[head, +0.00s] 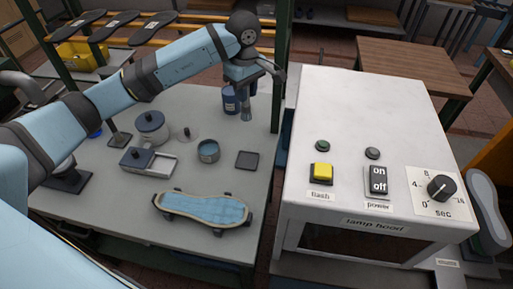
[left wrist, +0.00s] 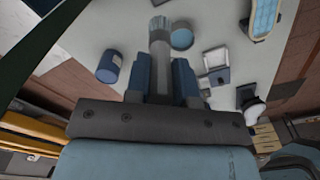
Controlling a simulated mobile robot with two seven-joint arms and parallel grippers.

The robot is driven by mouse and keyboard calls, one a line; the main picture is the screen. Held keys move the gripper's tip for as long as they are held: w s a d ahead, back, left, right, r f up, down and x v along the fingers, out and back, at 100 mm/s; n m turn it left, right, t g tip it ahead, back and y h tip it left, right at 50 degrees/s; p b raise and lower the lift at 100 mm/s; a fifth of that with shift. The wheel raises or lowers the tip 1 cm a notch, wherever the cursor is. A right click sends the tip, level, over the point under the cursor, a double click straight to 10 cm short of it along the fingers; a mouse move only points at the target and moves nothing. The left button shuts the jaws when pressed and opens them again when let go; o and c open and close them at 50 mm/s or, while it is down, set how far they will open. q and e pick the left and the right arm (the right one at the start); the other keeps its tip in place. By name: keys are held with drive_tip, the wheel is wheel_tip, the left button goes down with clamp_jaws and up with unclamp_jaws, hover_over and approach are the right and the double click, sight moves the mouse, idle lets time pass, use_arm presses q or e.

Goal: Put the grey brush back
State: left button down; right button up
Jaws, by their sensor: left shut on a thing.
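The grey brush (head: 246,109) hangs upright below my left gripper (head: 247,88), over the far right part of the grey table. In the left wrist view, my left gripper (left wrist: 161,80) is shut on the brush's handle between its two blue fingers. I cannot tell whether the brush touches the table. My right gripper is not in view.
The white lamp hood (head: 350,110) stands right, beyond a green post.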

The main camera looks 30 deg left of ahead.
use_arm(q)
wheel_tip(320, 180, down, 19)
drive_tip(key=p, duration=0.3)
drive_tip(key=shift+s+p, duration=0.15)
drive_tip(key=shift+p, duration=0.15)
drive_tip(key=shift+a+f, duration=0.1)
drive_tip(key=shift+f+b, duration=0.2)
drive_tip(key=shift+b, duration=0.1)
drive_tip(key=c, duration=1)
unclamp_jaws()
